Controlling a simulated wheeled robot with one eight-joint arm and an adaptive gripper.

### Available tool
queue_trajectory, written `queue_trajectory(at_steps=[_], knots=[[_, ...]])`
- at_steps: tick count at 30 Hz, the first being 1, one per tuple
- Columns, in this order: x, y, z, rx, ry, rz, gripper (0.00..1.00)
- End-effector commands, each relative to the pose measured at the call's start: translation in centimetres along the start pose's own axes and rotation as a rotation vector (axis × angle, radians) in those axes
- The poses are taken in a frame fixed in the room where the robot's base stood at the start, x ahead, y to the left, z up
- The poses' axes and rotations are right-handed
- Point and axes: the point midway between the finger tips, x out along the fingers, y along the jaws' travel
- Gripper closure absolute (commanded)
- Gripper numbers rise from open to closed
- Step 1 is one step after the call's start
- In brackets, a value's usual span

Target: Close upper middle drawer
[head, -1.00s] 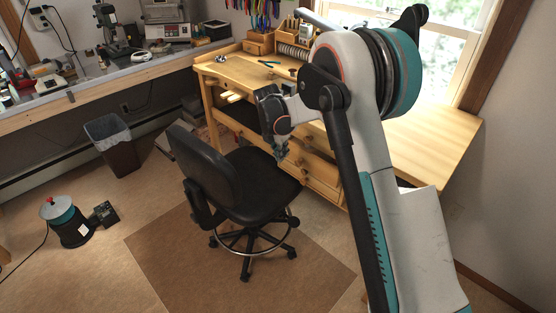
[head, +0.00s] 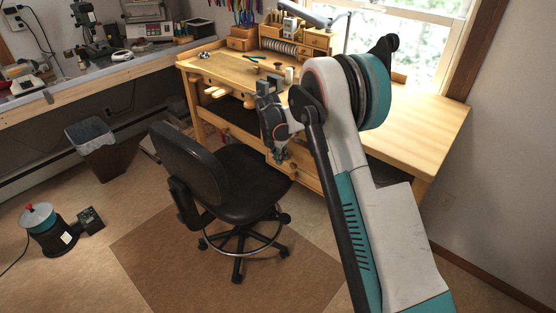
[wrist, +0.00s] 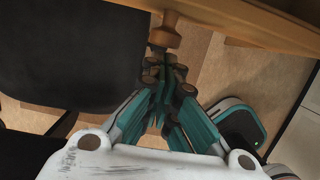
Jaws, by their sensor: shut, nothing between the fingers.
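The wooden workbench (head: 420,125) has drawers in its front, below the top. A drawer front (head: 308,178) with a round knob (head: 293,167) shows between my gripper and my arm. The upper drawers are mostly hidden behind my gripper and arm, so I cannot tell how far the upper middle one stands out. My gripper (head: 280,158) is shut and empty, in front of the drawers. In the wrist view, its closed fingertips (wrist: 165,72) are close to a wooden knob (wrist: 166,36) on a wooden front (wrist: 255,22). I cannot tell whether they touch.
A black swivel chair (head: 245,185) stands close to the bench, left of my gripper. A waste bin (head: 105,155) is farther left, and a teal-and-black machine (head: 50,230) sits on the floor. Tools and small wooden boxes (head: 243,40) are on the bench. Open floor lies in front.

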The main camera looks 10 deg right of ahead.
Motion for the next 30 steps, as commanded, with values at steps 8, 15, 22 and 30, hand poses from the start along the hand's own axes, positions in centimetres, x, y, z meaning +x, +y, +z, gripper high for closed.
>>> queue_trajectory(at_steps=[8,15,22,30], knots=[[0.0,0.0,0.3,0.001,0.0,0.0,1.0],[0.6,-0.1,2.6,0.001,0.0,-0.001,1.0],[0.6,-0.1,2.5,0.0,0.0,0.0,1.0],[0.1,0.6,0.7,-0.001,0.0,0.0,1.0]])
